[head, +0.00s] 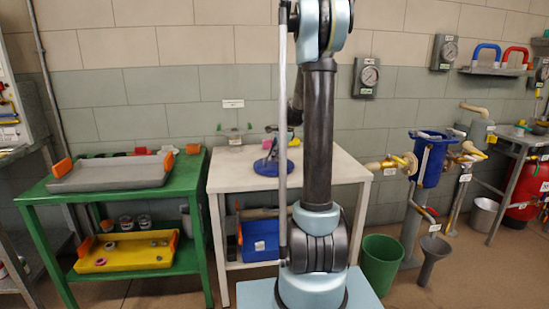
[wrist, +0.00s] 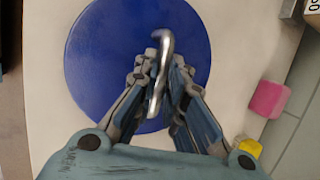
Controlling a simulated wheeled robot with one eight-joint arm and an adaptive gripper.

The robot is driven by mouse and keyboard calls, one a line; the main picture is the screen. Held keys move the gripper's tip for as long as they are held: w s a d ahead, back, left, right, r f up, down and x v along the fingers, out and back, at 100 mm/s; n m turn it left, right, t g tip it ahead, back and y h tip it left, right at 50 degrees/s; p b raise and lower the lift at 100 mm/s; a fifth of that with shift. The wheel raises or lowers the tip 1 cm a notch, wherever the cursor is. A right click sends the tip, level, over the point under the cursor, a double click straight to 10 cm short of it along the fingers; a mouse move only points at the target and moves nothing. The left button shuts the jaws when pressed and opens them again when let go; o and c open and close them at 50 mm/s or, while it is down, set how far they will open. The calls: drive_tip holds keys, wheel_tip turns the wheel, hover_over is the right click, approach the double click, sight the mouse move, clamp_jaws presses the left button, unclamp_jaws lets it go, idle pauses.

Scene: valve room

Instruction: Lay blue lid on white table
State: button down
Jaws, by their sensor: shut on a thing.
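The blue lid (head: 264,168) is a flat round disc over the left part of the white table (head: 224,180). In the wrist view the blue lid (wrist: 95,60) lies below my fingers, with its curved metal handle (wrist: 165,50) between them. My gripper (wrist: 160,80) is shut on that handle. In the head view my gripper (head: 271,147) is above the lid, partly hidden by my arm. The lid looks level and at or very near the tabletop; I cannot tell whether it touches.
A pink block (wrist: 269,98) and a yellow item (wrist: 248,147) are near the table's edge by the wall. A green table (head: 196,180) with a grey tray (head: 110,176) stands to the left. A green bin (head: 381,262) stands on the floor to the right.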

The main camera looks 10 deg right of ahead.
drive_tip(key=c, duration=1.7)
unclamp_jaws()
drive_tip(key=shift+o, duration=0.2)
drive_tip(key=v, duration=1.1)
drive_tip(key=s+a+n, duration=0.3)
drive_tip(key=s+n, duration=0.2)
drive_tip(key=s, duration=0.7)
drive_tip(key=s+f+n+h, duration=0.1)
drive_tip(key=s+f+n, duration=0.3)
drive_tip(key=s, duration=0.5)
drive_tip(key=s+f+n+h, duration=0.1)
drive_tip(key=s+f+n, duration=0.3)
drive_tip(key=s, duration=0.5)
drive_tip(key=s+f+n+g+h, duration=0.1)
drive_tip(key=s+f+n, duration=0.4)
drive_tip(key=s, duration=0.5)
drive_tip(key=shift+a+f, duration=0.2)
drive_tip(key=shift+f, duration=0.75)
drive_tip(key=shift+s, duration=0.1)
